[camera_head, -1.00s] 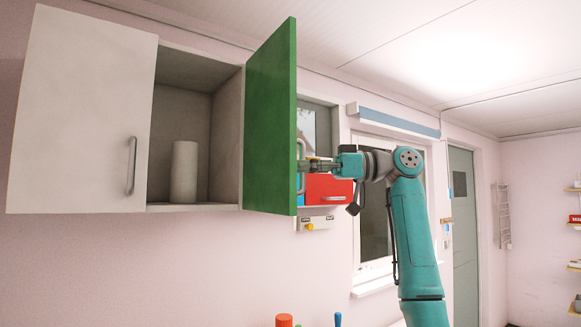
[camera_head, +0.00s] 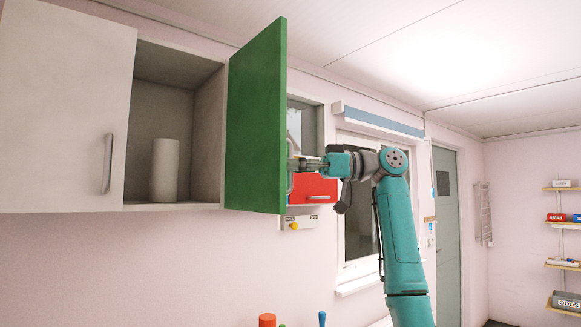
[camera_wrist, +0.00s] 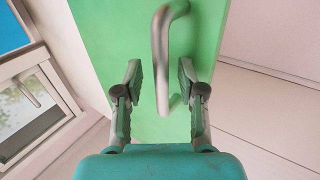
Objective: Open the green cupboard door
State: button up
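The green cupboard door (camera_head: 255,120) stands swung wide open from the right side of the wall cupboard (camera_head: 208,140). A white roll-like cylinder (camera_head: 164,170) stands inside the open compartment. The door's metal handle (camera_wrist: 161,50) is on its outer face and shows upright in the wrist view. My gripper (camera_wrist: 160,80) is at this handle, its two fingers apart on either side of the bar. I see gaps between the fingers and the bar. In the head view, my gripper (camera_head: 300,163) is at the door's outer face, and the door hides part of the handle.
A closed white door (camera_head: 65,110) with a metal handle covers the cupboard's left part. A red drawer front (camera_head: 318,188) is behind my gripper. A window (camera_head: 360,215) lies behind my arm. Shelves (camera_head: 562,225) stand at the far right.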

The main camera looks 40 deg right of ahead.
jog(key=v, duration=1.2)
dwell(0.5)
